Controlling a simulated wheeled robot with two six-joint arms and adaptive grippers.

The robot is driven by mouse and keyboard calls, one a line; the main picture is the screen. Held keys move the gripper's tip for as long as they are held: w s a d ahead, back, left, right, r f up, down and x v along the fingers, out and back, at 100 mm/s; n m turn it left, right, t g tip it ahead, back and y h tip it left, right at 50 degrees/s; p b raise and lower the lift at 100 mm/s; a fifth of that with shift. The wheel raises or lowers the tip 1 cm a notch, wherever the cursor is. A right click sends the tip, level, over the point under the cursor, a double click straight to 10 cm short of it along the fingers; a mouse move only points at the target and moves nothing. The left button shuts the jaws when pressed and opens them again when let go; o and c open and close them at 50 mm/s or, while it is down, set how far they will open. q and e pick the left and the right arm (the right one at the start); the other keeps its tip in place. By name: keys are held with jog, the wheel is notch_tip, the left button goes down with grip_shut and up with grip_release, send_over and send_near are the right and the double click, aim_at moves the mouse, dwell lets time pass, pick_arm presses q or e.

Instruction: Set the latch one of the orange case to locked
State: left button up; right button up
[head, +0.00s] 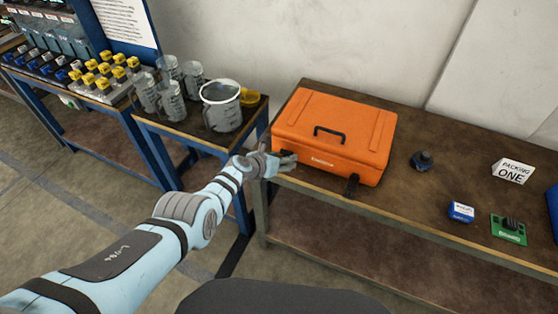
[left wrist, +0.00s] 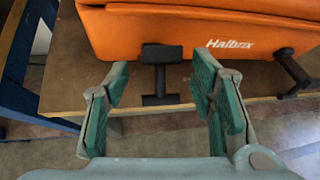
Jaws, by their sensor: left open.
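The orange case (head: 335,130) sits closed on the wooden bench, with a black handle (head: 329,131) on its lid. Its left front latch (left wrist: 161,55) is black, with a bar hanging below the case's front edge in the left wrist view. The right front latch (left wrist: 292,72) also sticks outward and down; it shows in the head view (head: 352,185). I cannot tell which one is latch one. My left gripper (head: 287,161) is open at the case's front left corner. In the left wrist view its fingers (left wrist: 161,82) stand apart, either side of the left latch, holding nothing. My right gripper is out of view.
A side table left of the case holds a large grey jug (head: 222,107), several measuring cups and a yellow item.

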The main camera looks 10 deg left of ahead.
pick_arm(q)
jog(key=shift+s+r, duration=0.1)
jog(key=shift+r, duration=0.05)
jog(key=shift+s+a+r, duration=0.1)
jog(key=shift+s+a, duration=0.05)
jog(key=shift+s, duration=0.05)
jog(key=s+a, duration=0.6)
jog(key=s, duration=0.4)
jog(key=shift+s+a, duration=0.2)
jog(key=shift+s, duration=0.1)
